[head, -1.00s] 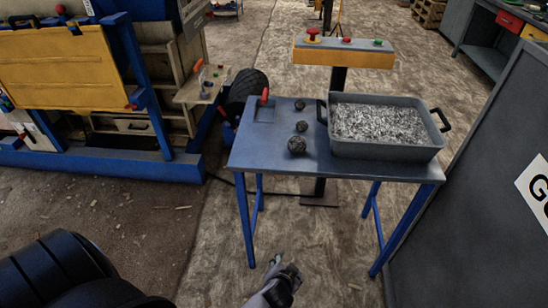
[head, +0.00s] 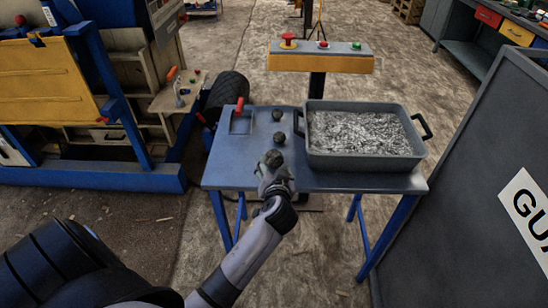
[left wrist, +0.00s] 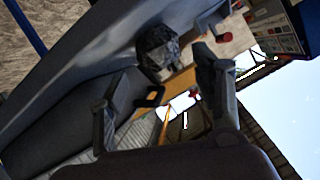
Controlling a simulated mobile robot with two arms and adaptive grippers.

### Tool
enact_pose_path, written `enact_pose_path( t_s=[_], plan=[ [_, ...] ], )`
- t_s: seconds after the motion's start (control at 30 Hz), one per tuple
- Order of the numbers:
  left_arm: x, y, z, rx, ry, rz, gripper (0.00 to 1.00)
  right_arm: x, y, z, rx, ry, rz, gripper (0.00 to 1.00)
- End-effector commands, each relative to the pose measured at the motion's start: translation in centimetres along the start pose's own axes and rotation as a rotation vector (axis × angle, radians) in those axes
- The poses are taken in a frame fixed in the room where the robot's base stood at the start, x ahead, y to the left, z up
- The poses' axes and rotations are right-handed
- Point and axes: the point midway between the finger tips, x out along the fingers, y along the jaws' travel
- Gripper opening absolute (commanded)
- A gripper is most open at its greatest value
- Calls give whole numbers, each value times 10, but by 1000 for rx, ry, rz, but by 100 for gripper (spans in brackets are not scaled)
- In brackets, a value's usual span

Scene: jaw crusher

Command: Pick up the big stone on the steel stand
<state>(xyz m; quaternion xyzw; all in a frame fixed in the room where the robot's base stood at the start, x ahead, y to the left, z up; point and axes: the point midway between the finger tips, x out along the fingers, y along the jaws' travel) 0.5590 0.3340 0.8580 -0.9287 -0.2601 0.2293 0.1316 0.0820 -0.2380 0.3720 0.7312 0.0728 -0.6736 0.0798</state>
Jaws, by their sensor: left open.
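The steel stand (head: 228,174) is a blue-grey table with blue legs. The big stone (head: 272,156), dark and rough, sits near its front edge, partly hidden by my left gripper (head: 274,178). In the left wrist view the big stone (left wrist: 158,48) shows ahead of the open fingers of my left gripper (left wrist: 152,82), with a gap on both sides. The gripper looks empty. Two smaller dark stones, a middle one (head: 279,138) and a far one (head: 277,115), lie behind the big stone. My right gripper is not in view.
A grey tray (head: 365,162) of grey gravel with black handles stands right of the stones. A red-handled item (head: 239,105) is at the stand's back left. A yellow control box (head: 320,62) stands behind. A dark guard panel (head: 450,190) rises at the right.

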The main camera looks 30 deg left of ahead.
Motion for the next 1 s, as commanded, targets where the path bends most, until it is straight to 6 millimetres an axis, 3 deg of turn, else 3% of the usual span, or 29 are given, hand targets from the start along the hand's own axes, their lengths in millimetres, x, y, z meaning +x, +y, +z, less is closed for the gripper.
enact_pose_path(
  t_s=[0.1,0.33,0.6,0.93,1.0],
  plan=[
    [15,0,-1,2,2,0,60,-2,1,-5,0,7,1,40],
    [30,0,-3,2,1,0,60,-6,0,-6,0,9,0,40],
    [67,2,-4,2,1,1,60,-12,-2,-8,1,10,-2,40],
    [73,2,-3,1,0,2,60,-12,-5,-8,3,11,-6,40],
    [73,2,-3,1,0,2,55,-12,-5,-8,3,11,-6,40]
  ],
)
